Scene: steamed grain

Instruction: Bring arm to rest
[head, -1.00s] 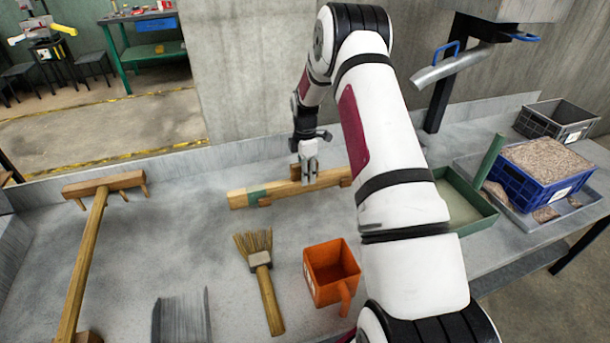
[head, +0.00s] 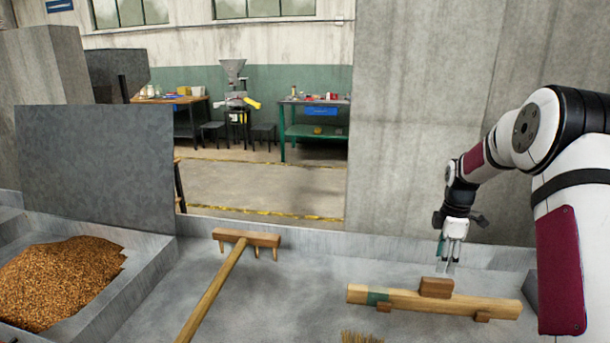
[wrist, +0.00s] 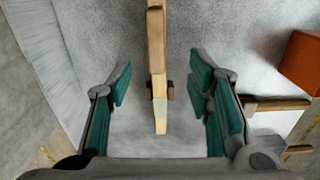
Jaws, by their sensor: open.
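My gripper (head: 449,258) is above the back of the metal worktop, just over a wooden bar with a block on it (head: 437,287). In the wrist view my gripper (wrist: 162,100) is open, its green finger pads wide apart. The wooden bar (wrist: 157,60) shows below and between the fingers, and nothing is held. My arm reaches in from the right side of the head view, bent at the elbow.
A wooden rake (head: 230,262) lies on the worktop to the left of the bar. A grain heap (head: 60,280) fills a trough at far left. Part of a brush (head: 361,338) shows at the bottom edge. A concrete wall (head: 420,110) stands behind the worktop. An orange scoop (wrist: 303,62) is at the wrist view's right.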

